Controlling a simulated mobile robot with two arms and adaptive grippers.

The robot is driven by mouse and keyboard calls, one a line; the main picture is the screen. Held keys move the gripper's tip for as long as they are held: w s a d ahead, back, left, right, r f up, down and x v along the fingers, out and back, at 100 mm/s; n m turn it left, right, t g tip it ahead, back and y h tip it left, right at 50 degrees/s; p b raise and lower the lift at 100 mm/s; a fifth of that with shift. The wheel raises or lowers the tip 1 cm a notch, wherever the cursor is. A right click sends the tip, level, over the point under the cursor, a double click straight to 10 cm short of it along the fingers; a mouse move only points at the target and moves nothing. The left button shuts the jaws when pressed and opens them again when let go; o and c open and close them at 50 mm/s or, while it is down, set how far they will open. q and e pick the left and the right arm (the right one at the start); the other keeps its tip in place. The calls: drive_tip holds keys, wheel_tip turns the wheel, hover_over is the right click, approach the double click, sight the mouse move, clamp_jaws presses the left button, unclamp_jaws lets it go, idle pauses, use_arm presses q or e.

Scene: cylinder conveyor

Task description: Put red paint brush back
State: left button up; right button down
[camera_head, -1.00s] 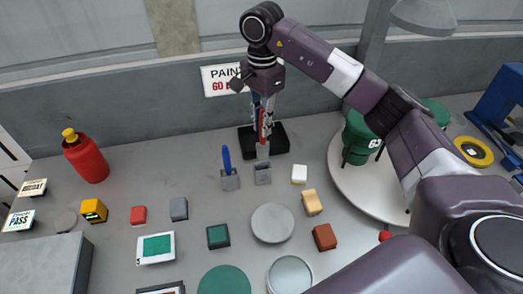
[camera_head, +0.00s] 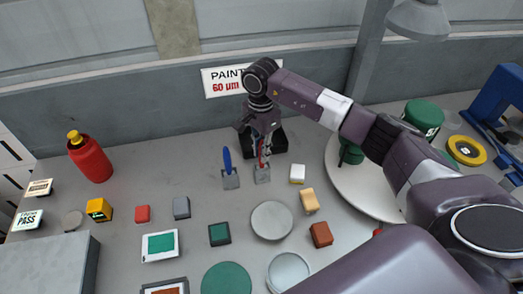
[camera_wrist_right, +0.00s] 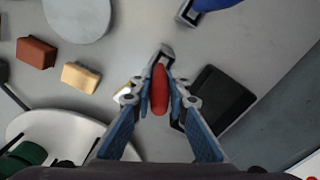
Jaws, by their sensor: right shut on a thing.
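The red paint brush (camera_head: 262,157) stands roughly upright, its lower end at a small grey block (camera_head: 262,176) on the table. I cannot tell whether it is seated there or just above. My right gripper (camera_head: 262,145) is shut on its red handle from above. The wrist view shows the red handle (camera_wrist_right: 160,90) between the blue fingers (camera_wrist_right: 160,102), with the grey block (camera_wrist_right: 163,54) just past it. A blue-handled brush (camera_head: 227,160) stands to the left at a similar grey block (camera_head: 230,181). My left gripper is not in view.
A black tray (camera_head: 280,139) sits close behind the gripper, by the wall. A white block (camera_head: 297,173) and a tan block (camera_head: 309,200) are to the right.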

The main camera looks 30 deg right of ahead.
drive_tip(key=shift+f, duration=0.2)
drive_tip(key=c, duration=1.9)
unclamp_jaws()
drive_tip(key=shift+r, duration=0.2)
drive_tip(key=shift+w+r, duration=0.1)
drive_tip(key=shift+r, duration=0.1)
wheel_tip(320, 180, up, 11)
drive_tip(key=b, duration=0.4)
drive_tip(key=shift+f, duration=0.2)
drive_tip(key=shift+r+b, duration=0.3)
drive_tip(key=shift+r, duration=0.2)
